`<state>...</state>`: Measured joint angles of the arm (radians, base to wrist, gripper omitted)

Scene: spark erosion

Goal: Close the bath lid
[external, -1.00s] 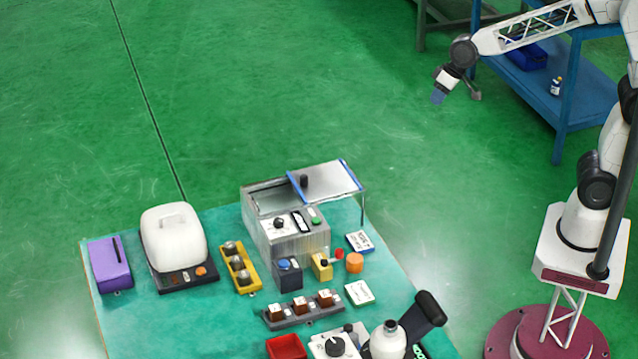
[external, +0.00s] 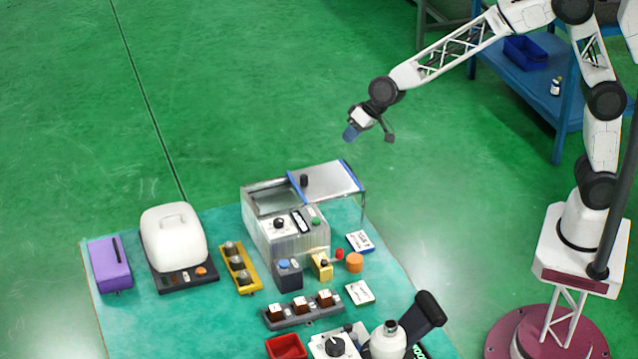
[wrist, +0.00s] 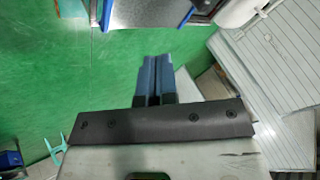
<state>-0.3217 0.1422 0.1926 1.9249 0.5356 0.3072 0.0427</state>
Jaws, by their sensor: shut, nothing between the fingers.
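The bath (external: 290,240) is a grey metal box with clear walls on the teal mat. Its lid (external: 330,181) is a grey plate with a blue edge strip and a black knob (external: 304,180). The lid sits to the right, overhanging the bath's right side, and the left part of the top is open. My gripper (external: 350,133) is shut and empty in the air, above and behind the lid, apart from it. In the wrist view the blue fingers (wrist: 155,75) are together, and a grey plate with blue edges (wrist: 148,12), probably the lid, shows at the top.
On the mat (external: 225,330) stand a white domed device (external: 172,237), a purple box (external: 109,264), a yellow holder (external: 241,268), a dark block rack (external: 302,310), a red bin (external: 286,347) and a microscope-like device (external: 390,337). The floor behind the bath is clear.

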